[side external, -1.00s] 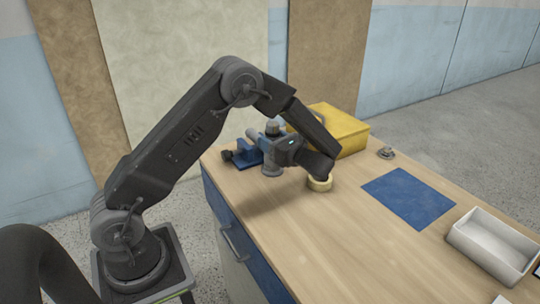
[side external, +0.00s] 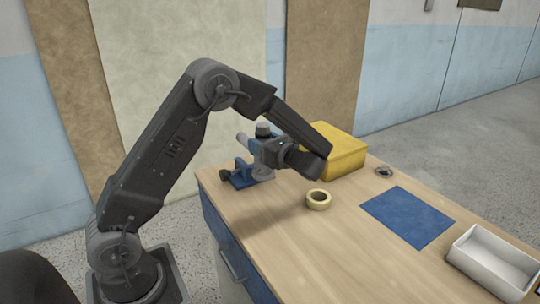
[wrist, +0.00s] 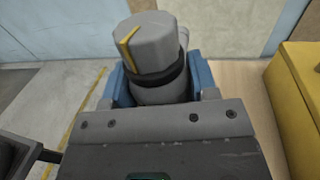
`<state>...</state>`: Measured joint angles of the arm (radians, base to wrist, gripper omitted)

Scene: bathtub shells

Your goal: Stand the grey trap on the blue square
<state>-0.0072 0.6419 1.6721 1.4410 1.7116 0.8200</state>
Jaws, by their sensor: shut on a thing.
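My gripper (side external: 268,150) is shut on the grey trap (side external: 263,173), at the back left of the bench. In the wrist view the trap (wrist: 150,45) stands up between the blue fingers; its round grey top has a yellow stripe and a dark ring below it. In the side view its lower end shows below the fingers, beside the blue vise; its gap to the bench is hard to judge. The blue square (side external: 407,216) lies flat and empty on the bench, well to the right of my gripper.
A blue vise (side external: 242,176) is close to the trap's left. A yellow box (side external: 340,155) stands behind my gripper. A tape roll (side external: 318,199) lies between my gripper and the square. A small metal part (side external: 384,171) and a white tray (side external: 492,258) are near the square.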

